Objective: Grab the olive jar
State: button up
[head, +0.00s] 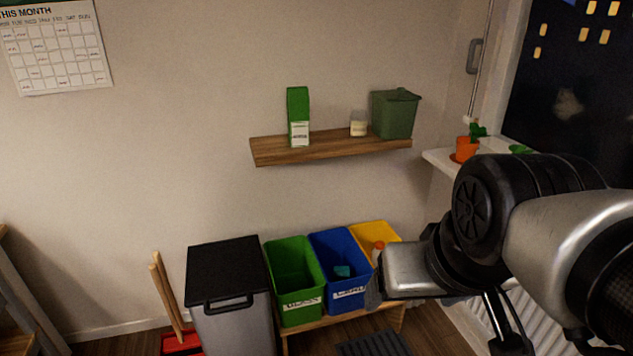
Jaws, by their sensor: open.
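No jar can be made out for certain as the olive jar. A small pale jar-like container (359,124) stands on the wooden wall shelf (330,146), between a tall green-and-white carton and a green bin; its contents are too small to tell. My silver and black arm fills the right side. What looks like my gripper (508,335) is a dark forked part low under the arm, partly hidden and cut off by the bottom edge. It is open, well below and right of the shelf, apart from the jar-like container. Nothing is seen between its fingers.
The carton (298,118) and green bin (394,115) flank the small container. Below stand a black-lidded bin (230,275) and green (292,265), blue (340,258) and yellow (375,232) sorting bins. A potted plant (467,149) is on the windowsill. The shelf's left end is clear.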

aim_at(359, 117)
jog(key=i+l+u, duration=0.15)
jog(key=i, duration=0.25)
jog(key=i+l+u, duration=0.15)
jog(key=i+l, duration=0.25)
